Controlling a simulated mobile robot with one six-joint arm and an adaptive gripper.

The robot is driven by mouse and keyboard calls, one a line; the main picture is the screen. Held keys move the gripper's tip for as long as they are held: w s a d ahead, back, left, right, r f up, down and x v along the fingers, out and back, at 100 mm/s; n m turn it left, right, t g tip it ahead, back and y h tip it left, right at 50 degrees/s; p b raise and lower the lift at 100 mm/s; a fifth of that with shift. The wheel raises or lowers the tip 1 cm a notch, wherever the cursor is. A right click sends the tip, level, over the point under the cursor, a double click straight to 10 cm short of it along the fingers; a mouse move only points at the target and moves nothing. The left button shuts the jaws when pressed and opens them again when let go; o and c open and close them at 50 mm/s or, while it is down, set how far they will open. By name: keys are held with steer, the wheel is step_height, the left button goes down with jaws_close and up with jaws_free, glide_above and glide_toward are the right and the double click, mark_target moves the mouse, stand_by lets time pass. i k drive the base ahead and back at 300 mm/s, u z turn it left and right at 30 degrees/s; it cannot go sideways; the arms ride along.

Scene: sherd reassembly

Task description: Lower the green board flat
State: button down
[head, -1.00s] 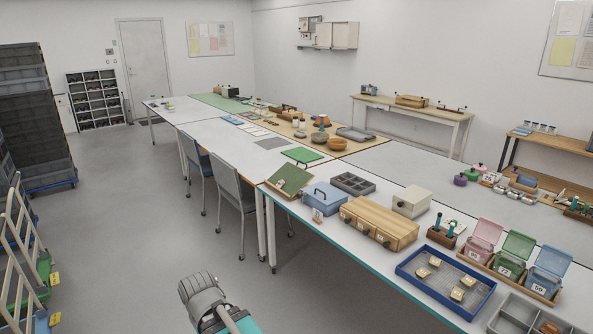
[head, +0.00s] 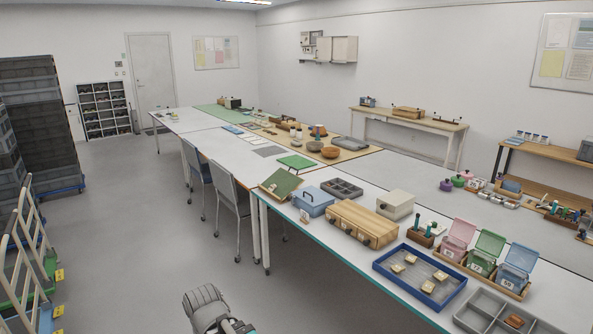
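A green board (head: 281,184) with a pale wooden edge stands tilted on the near white table, left of the blue box. Its green face slopes up. What props it from behind is hidden. A second green panel (head: 296,162) lies near it, just behind, and looks flat or slightly raised; I cannot tell which. A grey part of my own arm shows at the bottom edge, well short of the table and apart from both green pieces.
A blue box (head: 314,201), a grey compartment tray (head: 342,188) and a wooden drawer box (head: 362,223) stand right of the board. A blue-rimmed tray (head: 420,277) is nearer. Chairs (head: 229,200) stand along the table's left side.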

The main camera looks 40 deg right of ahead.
mark_target(287, 182)
steer(key=k, duration=0.1)
steer(key=z, duration=0.2)
steer(key=i, duration=0.45)
steer(key=z, duration=0.65)
steer(key=i, duration=0.85)
steer(key=z, duration=0.35)
steer(key=i, duration=1.55)
steer(key=u, duration=0.55)
